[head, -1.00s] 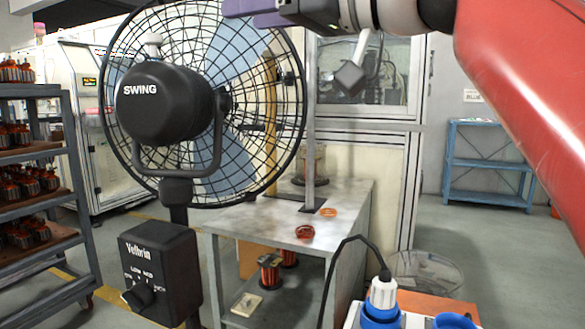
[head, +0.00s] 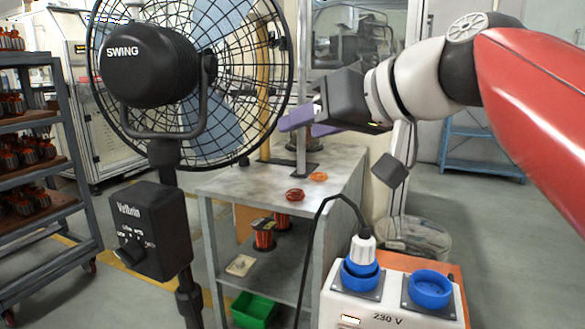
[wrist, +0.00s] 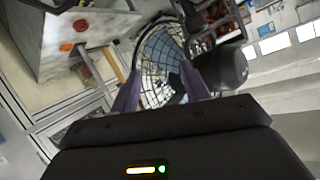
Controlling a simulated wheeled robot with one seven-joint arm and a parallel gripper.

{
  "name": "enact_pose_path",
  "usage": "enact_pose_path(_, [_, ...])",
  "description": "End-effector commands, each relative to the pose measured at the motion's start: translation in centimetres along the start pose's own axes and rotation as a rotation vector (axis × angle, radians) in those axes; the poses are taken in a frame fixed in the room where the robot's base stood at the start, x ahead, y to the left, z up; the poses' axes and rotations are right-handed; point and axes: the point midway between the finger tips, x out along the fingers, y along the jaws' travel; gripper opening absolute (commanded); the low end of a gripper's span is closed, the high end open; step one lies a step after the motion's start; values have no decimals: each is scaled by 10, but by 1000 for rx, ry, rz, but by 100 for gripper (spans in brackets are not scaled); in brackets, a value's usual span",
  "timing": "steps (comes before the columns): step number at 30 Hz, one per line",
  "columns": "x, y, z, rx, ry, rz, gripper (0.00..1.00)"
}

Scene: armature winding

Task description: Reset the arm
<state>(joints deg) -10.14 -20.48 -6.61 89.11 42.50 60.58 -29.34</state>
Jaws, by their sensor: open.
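My gripper (head: 306,124) is in the upper middle of the head view, with purple fingers pointing left. It is open and I see nothing between the fingers. It appears in front of the back of the grey work table (head: 225,186), near the right rim of the fan's cage; the exact gap is unclear. In the wrist view my two purple fingers (wrist: 160,95) stand apart, with the fan (wrist: 163,62) seen beyond and between them. My red and white arm reaches in from the right of the head view.
A black floor fan (head: 150,65) marked "SWING" stands at the left front. A 230 V socket box (head: 395,311) with a plugged-in black cable stands at the front. A parts rack (head: 70,150) stands left. Open floor lies right.

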Motion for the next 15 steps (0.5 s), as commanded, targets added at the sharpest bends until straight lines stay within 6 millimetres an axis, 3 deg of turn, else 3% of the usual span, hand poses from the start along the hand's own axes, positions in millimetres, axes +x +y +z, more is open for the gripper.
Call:
enact_pose_path(9, [-3,75,222,218,-338,398,46])
enact_pose_path(15, [-19,99,328,264,-476,583,46])
